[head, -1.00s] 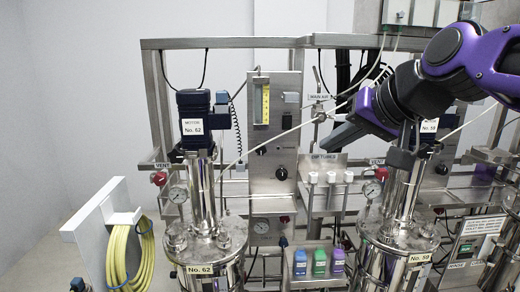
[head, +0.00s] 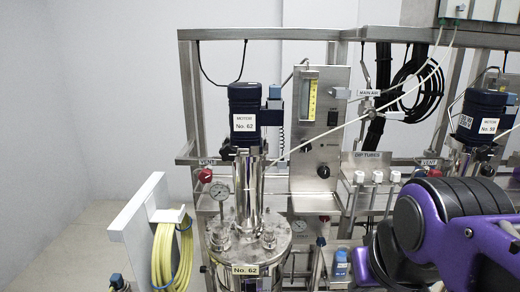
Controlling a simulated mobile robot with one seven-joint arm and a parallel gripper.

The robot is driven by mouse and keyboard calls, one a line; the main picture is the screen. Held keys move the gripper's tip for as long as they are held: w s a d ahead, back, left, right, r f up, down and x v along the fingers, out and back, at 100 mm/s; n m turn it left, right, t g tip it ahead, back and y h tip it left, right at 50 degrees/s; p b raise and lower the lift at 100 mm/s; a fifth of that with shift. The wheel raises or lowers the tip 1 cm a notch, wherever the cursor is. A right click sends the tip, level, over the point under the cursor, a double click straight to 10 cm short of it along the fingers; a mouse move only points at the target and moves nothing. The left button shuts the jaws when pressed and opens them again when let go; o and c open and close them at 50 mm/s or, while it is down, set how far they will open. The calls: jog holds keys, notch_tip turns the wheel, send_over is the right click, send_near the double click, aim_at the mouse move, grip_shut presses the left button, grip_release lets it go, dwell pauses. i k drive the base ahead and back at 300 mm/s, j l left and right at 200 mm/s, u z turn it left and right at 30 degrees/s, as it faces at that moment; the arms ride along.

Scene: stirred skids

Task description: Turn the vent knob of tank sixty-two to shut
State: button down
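Tank No. 62 (head: 250,250) stands upright at the middle, with a steel column and a dark blue motor (head: 245,110) labelled No. 62 above it. Its red vent knob (head: 206,175) sits at the left of the column, just under a VENT label (head: 207,162) on the rail. A round pressure gauge (head: 219,191) is just below and right of the knob. I cannot tell the knob's setting from here. My purple and black arm fills the lower right, well to the right of the knob. My gripper itself is not in view.
A white panel (head: 137,232) with a coiled yellow hose (head: 172,255) stands left of the tank. A steel control panel (head: 318,130) is right of the motor. A second red vent knob (head: 434,173) is by tank 58. The left floor is clear.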

aim_at(206, 177)
jog(key=k+l+u, duration=0.1)
jog(key=u, duration=0.25)
jog(key=k+l+u, duration=0.1)
jog(key=l+u, duration=0.2)
jog(key=k+u, duration=0.15)
jog(key=u, duration=0.2)
